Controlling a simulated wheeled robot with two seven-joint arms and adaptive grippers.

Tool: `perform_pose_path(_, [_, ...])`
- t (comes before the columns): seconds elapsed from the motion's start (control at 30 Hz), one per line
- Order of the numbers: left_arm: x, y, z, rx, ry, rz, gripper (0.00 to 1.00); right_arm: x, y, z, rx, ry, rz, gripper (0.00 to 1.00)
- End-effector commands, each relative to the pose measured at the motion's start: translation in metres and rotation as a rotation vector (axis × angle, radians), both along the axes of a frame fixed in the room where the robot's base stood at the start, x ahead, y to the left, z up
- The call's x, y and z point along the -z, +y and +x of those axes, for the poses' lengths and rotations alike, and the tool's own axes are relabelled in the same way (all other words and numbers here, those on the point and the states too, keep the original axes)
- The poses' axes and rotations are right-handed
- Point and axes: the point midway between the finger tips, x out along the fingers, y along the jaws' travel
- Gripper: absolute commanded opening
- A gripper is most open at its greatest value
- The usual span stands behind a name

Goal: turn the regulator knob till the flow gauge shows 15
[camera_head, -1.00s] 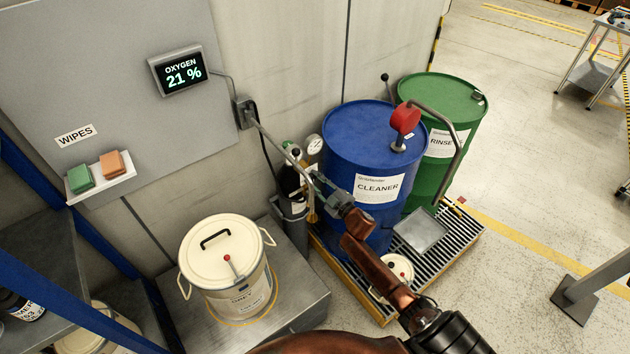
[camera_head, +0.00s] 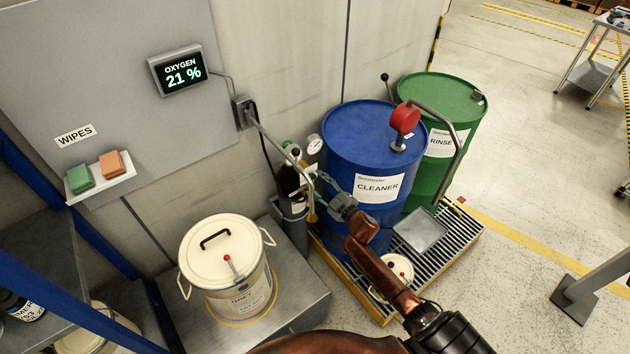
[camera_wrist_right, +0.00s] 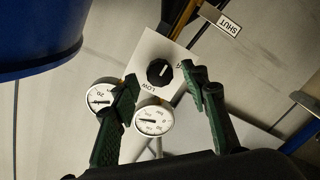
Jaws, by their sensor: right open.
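The regulator knob (camera_wrist_right: 159,72) is black and round with a pale pointer mark, on a white plate (camera_wrist_right: 149,50) lettered LOW. Two round white gauges (camera_wrist_right: 100,96) (camera_wrist_right: 152,119) sit beside it in the right wrist view; which one is the flow gauge and its exact reading are too small to tell. My right gripper (camera_wrist_right: 160,77) is open, its green fingers on either side of the knob in the picture; I see no contact. In the head view the right gripper (camera_head: 322,187) is near the gas cylinder (camera_head: 293,205), where a gauge (camera_head: 314,144) shows. My left gripper is not in view.
A blue CLEANER drum (camera_head: 372,140) stands close to the right of my gripper, a green RINSE drum (camera_head: 445,110) behind it. A grey wall-mounted pipe (camera_head: 268,132) runs down close to the cylinder. A cream bucket (camera_head: 222,255) stands at lower left.

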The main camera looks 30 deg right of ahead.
Motion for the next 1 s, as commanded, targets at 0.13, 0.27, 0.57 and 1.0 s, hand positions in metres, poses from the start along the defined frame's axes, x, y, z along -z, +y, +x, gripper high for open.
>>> perform_pose_path(0.13, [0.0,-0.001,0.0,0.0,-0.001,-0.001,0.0,0.001,-0.004,-0.033,0.001,0.004,0.0,0.42])
perform_pose_path(0.27, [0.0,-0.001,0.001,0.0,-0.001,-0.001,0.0,0.0,-0.006,-0.06,0.001,0.003,-0.001,0.42])
perform_pose_path(0.57, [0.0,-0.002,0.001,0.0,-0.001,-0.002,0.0,-0.002,-0.01,-0.099,0.001,0.001,-0.001,0.42])
perform_pose_path(1.0, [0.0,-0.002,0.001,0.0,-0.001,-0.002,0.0,-0.003,-0.01,-0.102,0.001,0.001,-0.001,0.42])
